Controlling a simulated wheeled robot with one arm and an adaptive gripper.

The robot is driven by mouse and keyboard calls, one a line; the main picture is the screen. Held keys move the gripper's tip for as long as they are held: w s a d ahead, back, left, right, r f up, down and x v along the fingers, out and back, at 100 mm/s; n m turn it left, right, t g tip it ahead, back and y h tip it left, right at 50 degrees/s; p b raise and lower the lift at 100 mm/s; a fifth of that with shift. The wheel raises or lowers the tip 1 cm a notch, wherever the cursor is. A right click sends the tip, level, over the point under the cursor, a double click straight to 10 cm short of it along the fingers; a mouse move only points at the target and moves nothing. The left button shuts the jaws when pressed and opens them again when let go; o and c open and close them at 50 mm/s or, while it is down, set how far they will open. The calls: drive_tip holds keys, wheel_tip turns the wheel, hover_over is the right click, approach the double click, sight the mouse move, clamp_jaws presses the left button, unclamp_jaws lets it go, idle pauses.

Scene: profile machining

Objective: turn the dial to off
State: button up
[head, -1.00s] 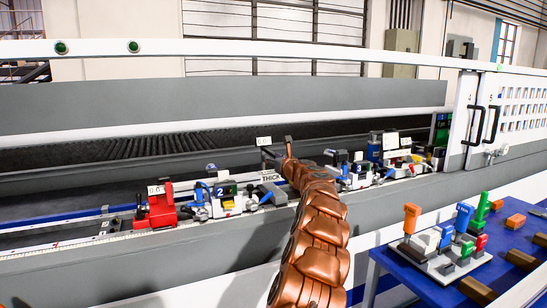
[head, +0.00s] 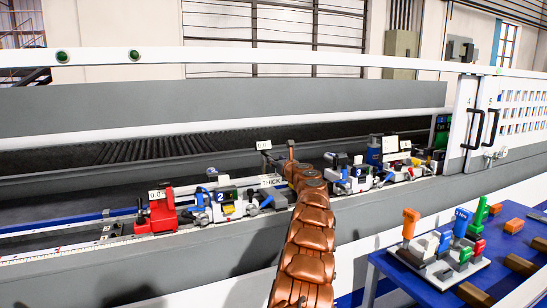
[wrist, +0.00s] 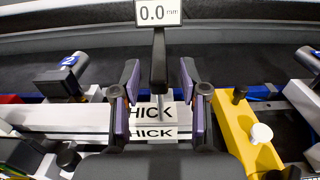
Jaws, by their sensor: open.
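My gripper (wrist: 159,66) is open, with purple-lined fingers on either side of a black upright post (wrist: 158,70). The post carries a white display reading 0.0 mm (wrist: 158,12) and rises from a white block marked THICK (wrist: 152,113). The fingers look apart from the post, but depth is hard to judge. In the head view my gripper is mostly hidden by my copper-coloured arm, over the machine bed beside the THICK block (head: 271,181). I cannot make out a dial with an off mark in either view.
A red clamp unit (head: 157,215) and a blue-and-white unit marked 2 (head: 222,204) stand left on the rail. A yellow bracket (wrist: 244,135) is close right of my gripper. More clamps stand right. A blue table (head: 400,273) with coloured tools is at front right.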

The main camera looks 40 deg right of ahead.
sight(273, 157)
drive_tip(key=shift+r+p+x, duration=0.2)
drive_tip(key=shift+p+x, duration=0.95)
drive_tip(key=shift+p, duration=0.05)
drive_tip(key=shift+w+d+f+p, duration=0.15)
drive_tip(key=shift+w+p, duration=0.3)
clamp_jaws()
